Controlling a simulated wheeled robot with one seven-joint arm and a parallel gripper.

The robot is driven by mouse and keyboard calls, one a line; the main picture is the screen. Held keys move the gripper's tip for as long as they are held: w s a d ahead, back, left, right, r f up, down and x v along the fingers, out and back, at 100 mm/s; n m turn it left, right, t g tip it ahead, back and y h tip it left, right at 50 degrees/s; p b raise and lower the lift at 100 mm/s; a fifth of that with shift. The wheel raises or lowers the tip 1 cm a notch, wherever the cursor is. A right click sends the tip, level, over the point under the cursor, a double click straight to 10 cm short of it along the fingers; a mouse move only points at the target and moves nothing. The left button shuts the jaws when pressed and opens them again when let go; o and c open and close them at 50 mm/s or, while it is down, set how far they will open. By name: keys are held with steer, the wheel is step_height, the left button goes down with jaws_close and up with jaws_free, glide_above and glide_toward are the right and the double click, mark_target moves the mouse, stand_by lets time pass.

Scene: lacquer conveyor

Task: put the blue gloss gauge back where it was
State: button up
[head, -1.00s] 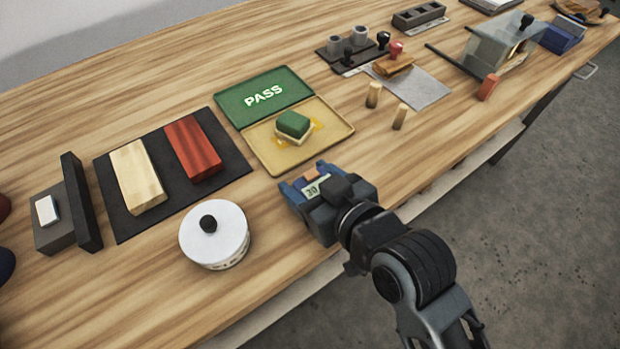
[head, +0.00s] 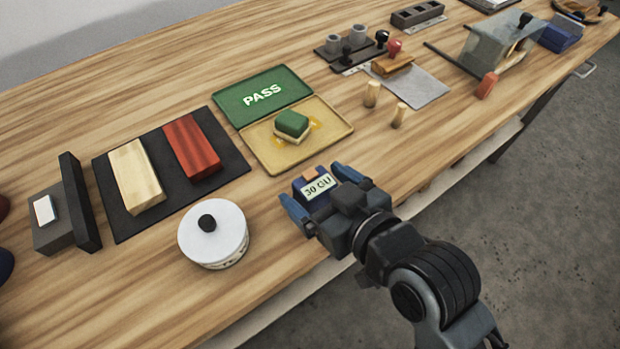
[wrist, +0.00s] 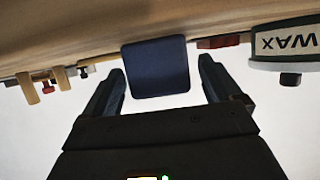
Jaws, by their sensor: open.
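The blue gloss gauge (head: 318,188), a dark blue block with a pale "30 GU" display, is near the table's front edge, right of the white round pot. My gripper (head: 313,185) is open, with one blue finger on each side of the gauge. In the wrist view, which is upside down, the gauge (wrist: 156,68) shows as a plain dark blue face between the spread fingers, with gaps on both sides. It appears to stand at the wooden table top; its contact with the wood is not clear.
The white lidded pot (head: 212,238) stands to the left. A hinged tray (head: 335,136) with a "PASS" lid and a green-topped block lies behind the gauge. A black mat (head: 118,218) bears pale and red blocks. Two wooden pegs (head: 371,94) stand farther right. Bare wood surrounds the gauge.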

steer(key=v, duration=0.9)
steer(key=shift+s+d, duration=0.1)
steer(key=s+d+f+m+t+h, duration=0.2)
steer(key=s+d+f+m+h, duration=0.2)
steer(key=s+d, duration=0.6)
steer(key=s+d+r+m+h, duration=0.1)
steer(key=s+d+r, duration=0.1)
steer(key=s, duration=0.3)
steer(key=s+d+r+m+t+h, duration=0.1)
steer(key=s+d+h, duration=0.1)
steer(key=s, duration=0.4)
steer(key=shift+d+r+m+t, duration=0.3)
steer(key=shift+d+r+m, duration=0.05)
steer(key=shift+m, duration=0.05)
steer(key=shift+s, duration=0.15)
